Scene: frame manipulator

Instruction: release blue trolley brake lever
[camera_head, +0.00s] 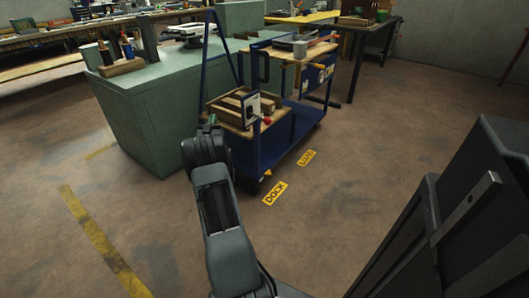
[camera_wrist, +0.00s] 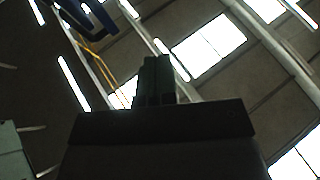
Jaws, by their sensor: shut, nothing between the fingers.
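The blue trolley (camera_head: 284,148) stands right of the green cabinet in the head view. A small red knob (camera_head: 267,121) shows at its near side, beside a pale upright plate (camera_head: 252,106); I cannot tell whether this is the brake lever. A small yellow part (camera_head: 268,173) shows low at the trolley's near corner, by a wheel. My arm reaches toward the trolley's left side. My gripper (camera_head: 211,119) is at its far end, small and partly hidden by the wrist. In the wrist view my gripper (camera_wrist: 156,62) is dark, shut and empty, pointing up toward the ceiling.
The green cabinet (camera_head: 150,115) stands close to the left of my gripper, with a wooden tool holder on top. Wooden blocks (camera_head: 235,106) lie on the trolley's lower front shelf. Yellow floor labels (camera_head: 275,193) lie before the trolley. The floor (camera_head: 350,190) to the right is clear.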

